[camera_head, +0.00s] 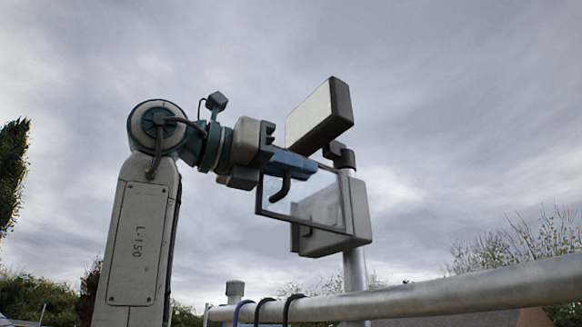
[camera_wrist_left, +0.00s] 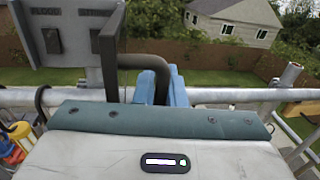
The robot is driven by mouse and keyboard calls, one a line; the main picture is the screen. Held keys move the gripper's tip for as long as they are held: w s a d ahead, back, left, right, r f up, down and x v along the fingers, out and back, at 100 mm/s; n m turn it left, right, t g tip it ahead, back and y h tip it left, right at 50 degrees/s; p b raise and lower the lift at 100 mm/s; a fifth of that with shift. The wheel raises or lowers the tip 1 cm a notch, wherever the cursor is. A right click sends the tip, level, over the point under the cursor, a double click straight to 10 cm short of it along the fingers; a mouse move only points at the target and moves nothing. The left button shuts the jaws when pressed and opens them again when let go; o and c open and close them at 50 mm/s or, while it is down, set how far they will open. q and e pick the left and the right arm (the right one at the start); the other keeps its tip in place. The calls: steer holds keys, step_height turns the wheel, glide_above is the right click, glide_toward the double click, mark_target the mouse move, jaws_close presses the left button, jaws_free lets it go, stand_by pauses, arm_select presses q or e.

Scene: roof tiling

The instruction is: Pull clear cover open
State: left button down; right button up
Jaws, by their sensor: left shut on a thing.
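The clear cover (camera_head: 277,206) is a see-through pane with a thin dark frame, in front of and left of a grey box (camera_head: 361,210) on a post. It appears swung out from the box face. A dark bent handle (camera_head: 284,188) is on it; the handle also shows in the left wrist view (camera_wrist_left: 150,62). My left gripper (camera_head: 295,165), with blue fingers, is shut on the handle; its fingers show in the left wrist view (camera_wrist_left: 165,88). That view shows the box's face with two dark switches (camera_wrist_left: 50,40). My right gripper is out of view.
A light panel (camera_head: 310,115) in a dark housing sits above the box on the same post (camera_head: 354,268). A metal rail (camera_head: 450,292) runs below, with dark and blue loops (camera_head: 262,309) hanging on it. Open sky lies left of the cover, beyond my arm.

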arm_select(q)
steer(key=shift+r, duration=0.1)
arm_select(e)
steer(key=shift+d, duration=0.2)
